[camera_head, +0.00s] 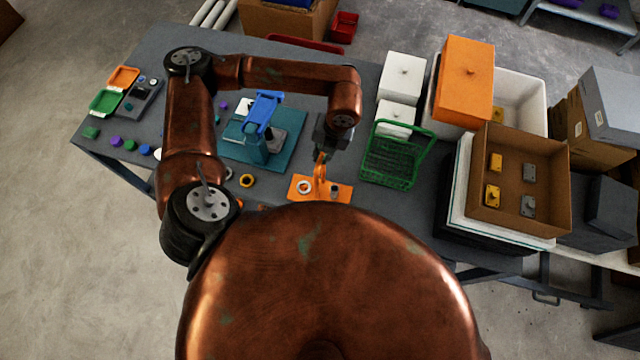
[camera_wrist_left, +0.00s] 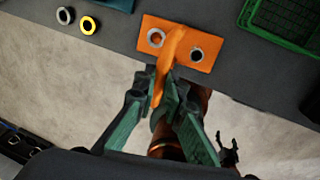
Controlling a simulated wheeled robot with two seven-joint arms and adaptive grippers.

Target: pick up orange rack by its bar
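The orange rack (camera_head: 344,196) is a flat orange plate with an upright orange bar, near the front edge of the table. A pale ring and a small grey round part sit on its plate. In the left wrist view the rack (camera_wrist_left: 208,41) is at the top centre, its bar rising toward the camera. My left gripper (camera_head: 322,156) is above the rack. Its fingertips (camera_wrist_left: 163,82) are close together on either side of the bar and appear shut on it. Whether the plate touches the table is unclear. My right gripper is not in view.
A green wire basket (camera_head: 392,165) stands right of the rack. A teal base with a blue stand (camera_head: 262,112) is behind left. White boxes (camera_head: 402,75) and a brown carton (camera_head: 520,150) are on the right.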

